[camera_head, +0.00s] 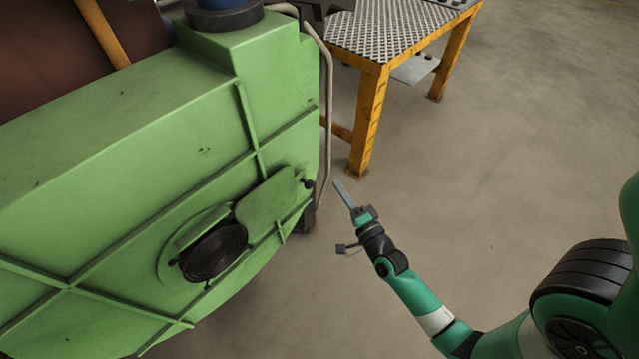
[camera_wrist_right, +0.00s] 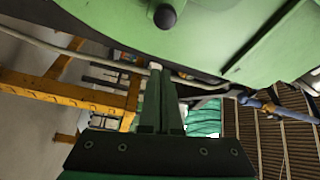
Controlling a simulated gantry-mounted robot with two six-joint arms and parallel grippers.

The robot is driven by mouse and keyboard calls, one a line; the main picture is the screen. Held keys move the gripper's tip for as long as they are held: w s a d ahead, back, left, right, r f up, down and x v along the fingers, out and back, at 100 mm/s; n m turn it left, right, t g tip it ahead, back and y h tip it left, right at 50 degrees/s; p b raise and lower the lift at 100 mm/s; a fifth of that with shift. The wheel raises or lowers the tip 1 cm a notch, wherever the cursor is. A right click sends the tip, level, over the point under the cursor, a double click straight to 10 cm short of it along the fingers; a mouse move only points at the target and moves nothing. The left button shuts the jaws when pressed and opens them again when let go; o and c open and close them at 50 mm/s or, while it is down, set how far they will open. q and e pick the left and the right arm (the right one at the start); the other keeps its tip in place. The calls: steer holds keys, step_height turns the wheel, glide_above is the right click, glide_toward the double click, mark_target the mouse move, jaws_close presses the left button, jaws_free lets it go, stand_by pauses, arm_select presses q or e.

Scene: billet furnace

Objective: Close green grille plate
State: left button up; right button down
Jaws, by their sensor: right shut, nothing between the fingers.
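The green grille plate (camera_head: 272,210) is a flat plate on the sloping face of the green furnace body (camera_head: 120,150). It sits to the upper right of the round dark grille (camera_head: 215,252), which shows mostly uncovered. A dark round knob (camera_head: 309,184) is at the plate's right end; the knob also shows at the top of the wrist view (camera_wrist_right: 165,16). My right gripper (camera_head: 341,187) is shut and empty, a little to the right of the knob and apart from it. In the wrist view its fingers (camera_wrist_right: 157,75) point up toward the knob. My left gripper is not in view.
A yellow-legged table (camera_head: 365,125) with a patterned metal top (camera_head: 385,28) stands behind, beyond my right gripper. A pale pipe (camera_head: 328,110) runs down the furnace's right edge. The grey floor (camera_head: 480,170) right of the furnace is clear.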

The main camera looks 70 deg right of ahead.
steer(key=w+p, duration=0.2)
steer(key=w, duration=0.4)
steer(key=shift+w+f, duration=0.15)
steer(key=shift+f, duration=0.1)
steer(key=shift+p, duration=0.3)
